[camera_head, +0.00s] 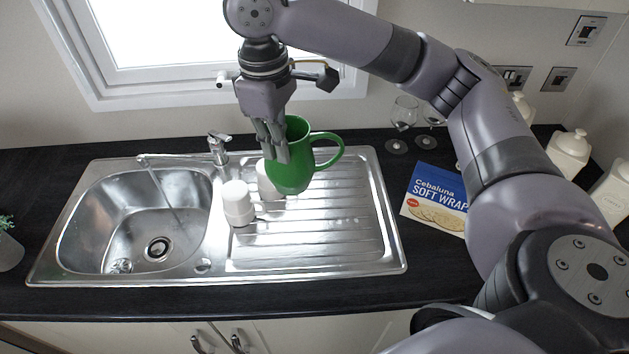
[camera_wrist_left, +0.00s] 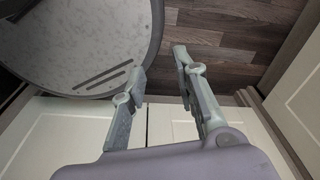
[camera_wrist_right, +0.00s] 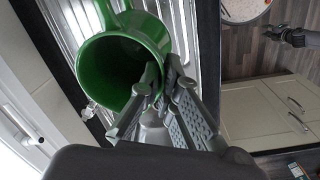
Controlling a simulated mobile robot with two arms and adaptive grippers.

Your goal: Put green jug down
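The green jug (camera_head: 290,165) is in the head view above the drainer of the steel sink unit (camera_head: 340,255), its handle to the right. My right gripper (camera_head: 275,157) comes from above and is shut on the jug's wall at the rim. In the right wrist view the green jug (camera_wrist_right: 122,55) shows its open mouth, with one finger of the right gripper (camera_wrist_right: 162,75) inside the rim and the other outside. The jug looks slightly tilted and held above the drainer. My left gripper (camera_wrist_left: 160,75) is open and empty in the left wrist view, over the floor by the cupboards.
A white container (camera_head: 238,204) stands on the drainer, with another white one (camera_head: 268,182) partly hidden behind the jug. A soft wrap packet (camera_head: 436,198), wine glasses (camera_head: 403,115) and white canisters (camera_head: 568,152) are to the right. The drainer's front right is clear.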

